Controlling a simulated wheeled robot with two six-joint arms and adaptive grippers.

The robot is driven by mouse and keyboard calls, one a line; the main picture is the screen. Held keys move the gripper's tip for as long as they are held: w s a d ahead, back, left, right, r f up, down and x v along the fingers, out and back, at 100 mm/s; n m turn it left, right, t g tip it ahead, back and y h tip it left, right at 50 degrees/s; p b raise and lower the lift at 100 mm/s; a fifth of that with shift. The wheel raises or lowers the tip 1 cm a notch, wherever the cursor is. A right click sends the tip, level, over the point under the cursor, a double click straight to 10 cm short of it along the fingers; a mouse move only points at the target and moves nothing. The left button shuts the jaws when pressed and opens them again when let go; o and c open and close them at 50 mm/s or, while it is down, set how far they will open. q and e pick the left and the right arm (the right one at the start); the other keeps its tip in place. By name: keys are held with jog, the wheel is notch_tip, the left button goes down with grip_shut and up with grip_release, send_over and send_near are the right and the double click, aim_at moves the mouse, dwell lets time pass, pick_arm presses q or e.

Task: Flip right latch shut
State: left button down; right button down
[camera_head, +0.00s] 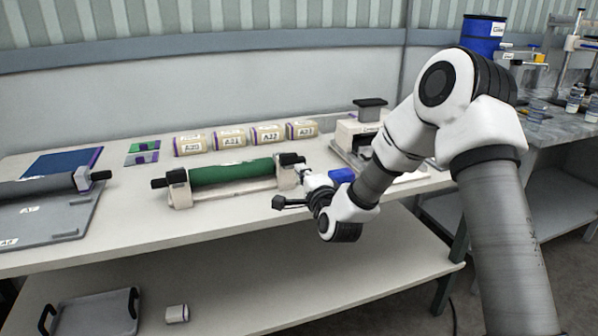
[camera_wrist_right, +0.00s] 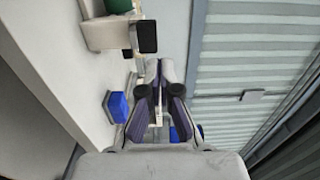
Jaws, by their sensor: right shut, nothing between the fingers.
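A green roll (camera_head: 232,172) lies on a cream stand (camera_head: 180,194) on the bench, with a dark shaft end on each side. The right latch (camera_head: 291,159) is a dark block at the top of the stand's right upright; I cannot tell its exact angle. In the right wrist view the dark latch block (camera_wrist_right: 147,37) is just ahead of the fingertips, with a small gap in the picture. My right gripper (camera_head: 306,174) is shut and empty, just right of that upright; it also shows in the wrist view (camera_wrist_right: 159,75). My left gripper is out of view.
A blue block (camera_head: 341,175) lies just beyond my right wrist. A machine with a dark top (camera_head: 369,103) stands behind it. Several labelled rolls (camera_head: 231,140) line the back. A grey board with a roller (camera_head: 50,222) lies at left. The bench front is clear.

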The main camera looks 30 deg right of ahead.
jog(key=f+v, duration=0.1)
jog(key=v, duration=0.5)
jog(key=shift+s, duration=0.1)
jog(key=shift+f, duration=0.15)
